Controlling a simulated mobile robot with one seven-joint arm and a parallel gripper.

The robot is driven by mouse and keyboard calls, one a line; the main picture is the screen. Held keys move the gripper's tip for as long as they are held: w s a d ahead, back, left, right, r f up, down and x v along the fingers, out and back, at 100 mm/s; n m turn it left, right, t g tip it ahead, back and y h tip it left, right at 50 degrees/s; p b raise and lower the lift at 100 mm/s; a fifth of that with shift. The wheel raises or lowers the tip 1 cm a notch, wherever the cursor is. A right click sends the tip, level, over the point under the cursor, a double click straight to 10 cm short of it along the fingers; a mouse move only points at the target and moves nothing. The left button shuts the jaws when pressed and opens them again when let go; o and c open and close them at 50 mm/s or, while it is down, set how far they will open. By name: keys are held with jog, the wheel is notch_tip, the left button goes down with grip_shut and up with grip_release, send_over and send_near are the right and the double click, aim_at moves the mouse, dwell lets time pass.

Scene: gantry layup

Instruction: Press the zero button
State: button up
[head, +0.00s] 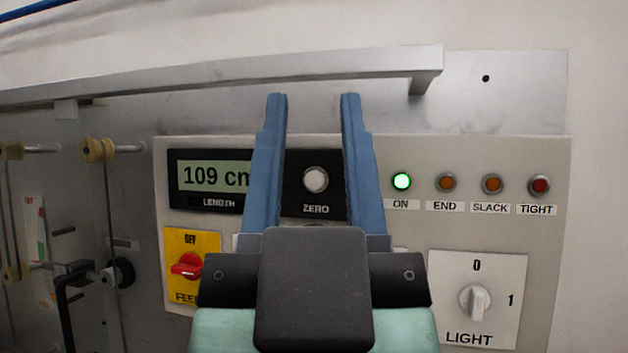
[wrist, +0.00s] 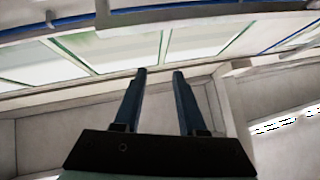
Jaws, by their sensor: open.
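My gripper is open and empty, with blue fingers pointing up in the picture. In the head view the fingertips overlap the metal plate above the control panel. I cannot tell how far they are from it. The wrist view shows my gripper (wrist: 160,72) with nothing between the fingers and no button in sight.
A length display (head: 212,177) reads 109 cm. A red FEED knob (head: 187,266) and a white LIGHT knob (head: 475,302) sit lower. A metal bar (head: 250,72) runs across above the panel.

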grip_shut()
dwell(1.4)
